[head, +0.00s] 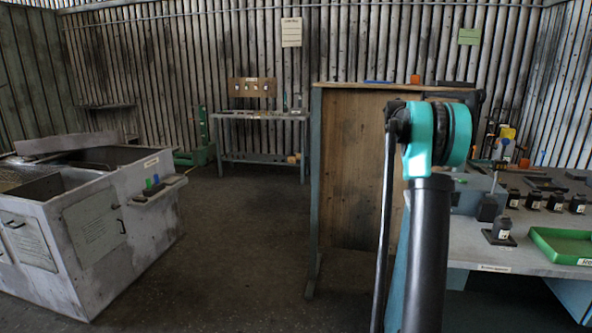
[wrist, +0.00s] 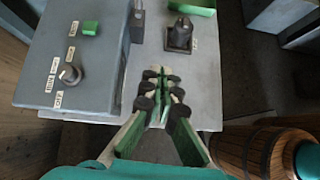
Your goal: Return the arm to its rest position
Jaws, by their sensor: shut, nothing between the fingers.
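My arm rises in the right half of the head view, with a teal joint (head: 430,135) at its top and a dark link (head: 428,250) below it. My gripper (wrist: 161,75) does not show clearly there. In the wrist view its green and dark fingers are together with nothing between them. They are over the grey bench (wrist: 190,75), near its front edge, to the right of a grey control box (wrist: 60,85). The fingers look apart from the box. Height above the bench is hard to tell.
On the bench stand a dark part on a square base (wrist: 181,35) and a green tray (wrist: 195,6). A wooden barrel (wrist: 262,150) stands below at right. The head view shows a wooden panel (head: 350,160), a grey bin unit (head: 95,235) at left and clear floor (head: 240,250) between.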

